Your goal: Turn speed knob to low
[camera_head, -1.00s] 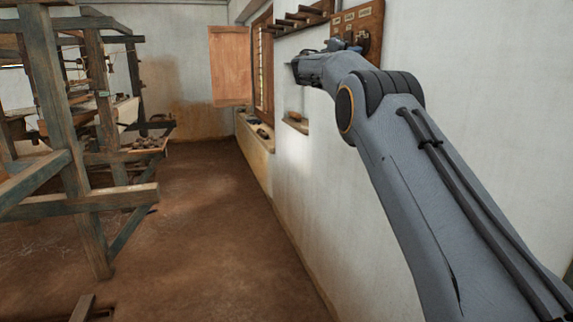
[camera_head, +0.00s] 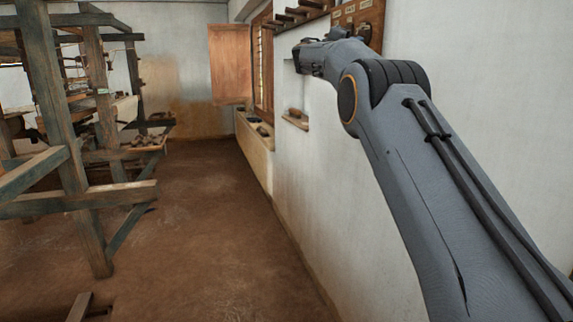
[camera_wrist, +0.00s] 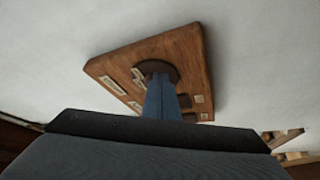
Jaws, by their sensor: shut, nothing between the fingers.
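The wooden board (camera_head: 371,20) with small pale labels hangs on the white wall at the top of the head view. It fills the middle of the wrist view (camera_wrist: 192,55), tilted. A dark round knob (camera_wrist: 150,67) sits on the board, partly covered by my fingers. My gripper (camera_wrist: 160,82) is shut, its blue-grey fingers pointing at the knob with their tips overlapping it in the picture. I cannot tell if they touch. In the head view my gripper (camera_head: 340,33) is in front of the board's lower left, and I cannot make out the knob clearly there.
A wall rack of dark wooden pegs (camera_head: 298,16) is left of the board. The wooden loom frame (camera_head: 95,110) stands left. The earthen floor (camera_head: 190,240) between is clear.

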